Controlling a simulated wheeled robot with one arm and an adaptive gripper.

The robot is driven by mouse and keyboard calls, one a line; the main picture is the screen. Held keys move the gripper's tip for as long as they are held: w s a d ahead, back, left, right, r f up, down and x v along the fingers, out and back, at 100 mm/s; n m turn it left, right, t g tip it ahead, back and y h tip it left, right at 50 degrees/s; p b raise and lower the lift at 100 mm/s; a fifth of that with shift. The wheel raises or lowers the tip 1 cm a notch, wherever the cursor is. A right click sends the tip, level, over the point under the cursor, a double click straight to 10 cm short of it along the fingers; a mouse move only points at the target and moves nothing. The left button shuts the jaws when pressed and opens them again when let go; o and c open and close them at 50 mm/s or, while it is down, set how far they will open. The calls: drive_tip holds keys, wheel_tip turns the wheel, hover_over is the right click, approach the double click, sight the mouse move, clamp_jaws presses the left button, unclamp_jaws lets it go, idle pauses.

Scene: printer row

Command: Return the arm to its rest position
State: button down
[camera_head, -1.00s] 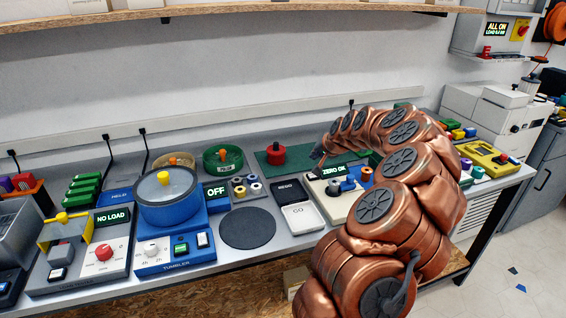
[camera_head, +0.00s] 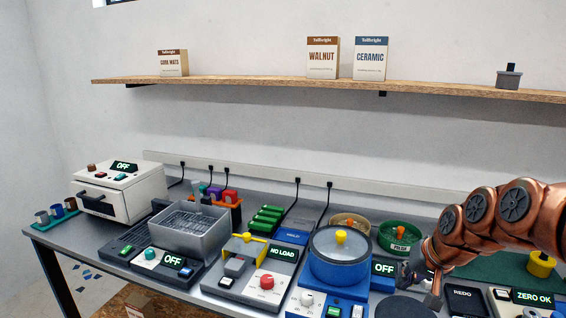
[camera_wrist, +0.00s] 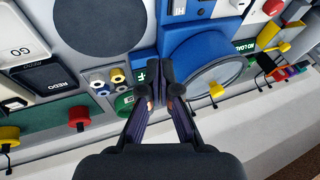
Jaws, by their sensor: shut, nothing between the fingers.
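My copper-coloured arm (camera_head: 500,215) reaches in from the right edge of the head view, bent and raised above the bench. My gripper (camera_wrist: 160,72) is shut and empty in the wrist view, its dark fingertips together. It hangs over the area beside the blue tumbler (camera_head: 340,258), near the tumbler's OFF display (camera_head: 384,268). The tumbler also shows in the wrist view (camera_wrist: 205,55), right of the fingers.
A green dish (camera_head: 399,236) and the REDO tray (camera_head: 465,298) lie close to the arm. The NO LOAD machine (camera_head: 250,280), grey basin (camera_head: 188,232) and white oven (camera_head: 118,192) line the bench leftward. A wooden shelf (camera_head: 240,82) runs above; the wall space between is clear.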

drive_tip(key=s+a+f+n+g, duration=0.1)
drive_tip(key=s+a+g, duration=0.1)
drive_tip(key=s, duration=0.8)
drive_tip(key=s+a+f+n+g+h, duration=0.1)
drive_tip(key=s+a+f+g, duration=0.1)
drive_tip(key=s, duration=0.8)
drive_tip(key=s+a+f+n+g+h, duration=0.1)
drive_tip(key=s+a, duration=0.3)
drive_tip(key=s, duration=0.7)
drive_tip(key=shift+a+f+g, duration=0.35)
drive_tip(key=shift+f+g, duration=0.05)
drive_tip(key=shift+g, duration=0.4)
drive_tip(key=shift+d, duration=0.1)
